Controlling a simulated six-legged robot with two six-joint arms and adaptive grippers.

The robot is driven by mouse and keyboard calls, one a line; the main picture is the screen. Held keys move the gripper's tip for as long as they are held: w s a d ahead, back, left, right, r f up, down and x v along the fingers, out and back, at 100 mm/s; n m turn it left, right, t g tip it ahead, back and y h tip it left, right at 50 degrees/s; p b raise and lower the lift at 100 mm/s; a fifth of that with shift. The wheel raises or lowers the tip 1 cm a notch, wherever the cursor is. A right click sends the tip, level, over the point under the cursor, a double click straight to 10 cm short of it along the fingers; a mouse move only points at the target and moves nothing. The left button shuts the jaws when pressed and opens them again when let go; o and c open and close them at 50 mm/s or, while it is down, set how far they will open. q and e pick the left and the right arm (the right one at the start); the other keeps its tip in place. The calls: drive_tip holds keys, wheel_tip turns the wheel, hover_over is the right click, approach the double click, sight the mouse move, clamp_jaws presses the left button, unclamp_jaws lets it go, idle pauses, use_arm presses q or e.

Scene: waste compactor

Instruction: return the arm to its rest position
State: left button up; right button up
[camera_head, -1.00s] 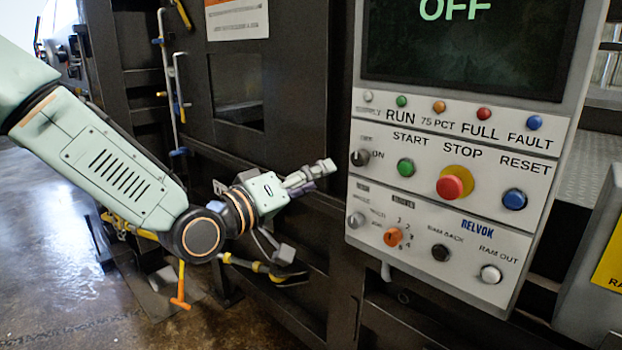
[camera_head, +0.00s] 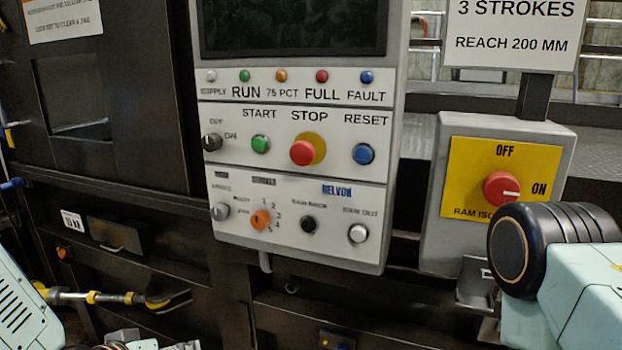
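My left arm (camera_head: 22,312) is at the lower left corner, pale green. My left gripper (camera_head: 155,344) is only partly visible at the bottom edge, below and left of the control panel and apart from it. Whether its fingers are open or shut is hidden. My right arm (camera_head: 575,280) enters at the lower right, with a black rounded joint in front of the isolator box's lower right corner. My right gripper is out of the picture.
The control panel (camera_head: 300,170) hangs in the middle with buttons, knobs and a dark screen (camera_head: 290,25). The yellow-faced isolator box (camera_head: 465,165) has a red knob (camera_head: 501,189) with its mark toward ON. A yellow-and-black handled tool (camera_head: 110,297) is at lower left.

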use_arm(q)
drive_tip(key=s+f+m+g+y+b, duration=0.1)
drive_tip(key=s+f+g+b, duration=0.3)
drive_tip(key=s+f, duration=1)
drive_tip(key=s+f+m+g+y+b, duration=0.1)
drive_tip(key=s+f+g+b, duration=0.4)
drive_tip(key=s+f+b, duration=0.4)
drive_tip(key=s+f, duration=0.5)
drive_tip(key=f, duration=0.6)
drive_tip(key=shift+s+d+m, duration=0.25)
drive_tip(key=shift+d+m, duration=0.05)
drive_tip(key=shift+f, duration=0.1)
